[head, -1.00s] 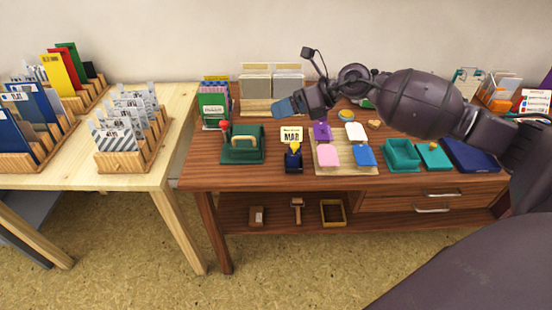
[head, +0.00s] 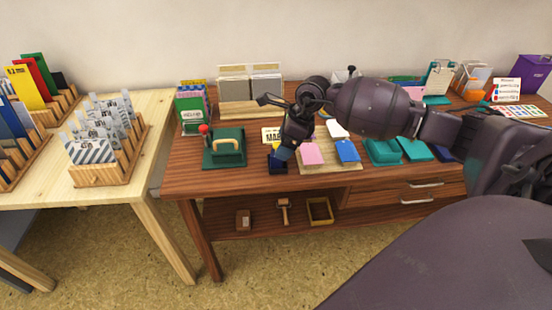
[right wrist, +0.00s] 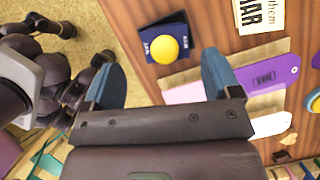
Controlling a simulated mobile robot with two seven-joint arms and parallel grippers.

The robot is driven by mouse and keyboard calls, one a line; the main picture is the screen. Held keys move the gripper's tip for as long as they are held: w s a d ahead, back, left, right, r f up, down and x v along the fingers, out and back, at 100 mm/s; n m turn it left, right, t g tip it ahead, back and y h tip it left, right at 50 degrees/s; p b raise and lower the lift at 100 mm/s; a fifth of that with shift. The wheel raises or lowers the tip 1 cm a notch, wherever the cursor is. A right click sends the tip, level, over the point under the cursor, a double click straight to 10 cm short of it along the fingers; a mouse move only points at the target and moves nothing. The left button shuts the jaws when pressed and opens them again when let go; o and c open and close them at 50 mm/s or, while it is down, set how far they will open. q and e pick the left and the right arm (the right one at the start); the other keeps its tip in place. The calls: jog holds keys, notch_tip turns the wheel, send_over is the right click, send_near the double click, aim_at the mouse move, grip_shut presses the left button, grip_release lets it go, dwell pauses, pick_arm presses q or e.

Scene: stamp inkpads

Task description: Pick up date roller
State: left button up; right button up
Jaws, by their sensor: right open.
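The date roller is a small dark blue stamp with a yellow ball knob. In the head view the roller (head: 276,167) stands at the table's front edge, its knob hidden behind my right gripper (head: 283,151). The right wrist view shows the roller (right wrist: 166,46) with its yellow knob towards me, between the lines of the two blue fingers and beyond their tips. My right gripper (right wrist: 160,65) is open and empty, pointing down above the roller. I cannot tell the exact gap.
A white MAR card (right wrist: 258,10) stands close to the roller. A tan board (head: 326,170) with coloured pads is just right of it. A green stamp press (head: 223,155) is to the left. Teal boxes (head: 383,152) are farther right. A lower shelf (head: 262,228) holds small wooden items.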

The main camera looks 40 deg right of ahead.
jog(key=shift+w+f, duration=0.15)
jog(key=shift+f, duration=0.25)
jog(key=b+x, duration=0.1)
jog(key=x, duration=0.3)
jog(key=shift+w+d+f, duration=0.1)
jog(key=shift+w+f, duration=0.1)
jog(key=shift+w, duration=0.05)
jog(key=shift+w+f, duration=0.1)
jog(key=shift+f, duration=0.05)
jog(key=shift+c, duration=0.8)
jog(key=c, duration=1.1)
notch_tip(320, 180, up, 20)
jog(key=p, duration=0.2)
jog(key=shift+p, duration=0.3)
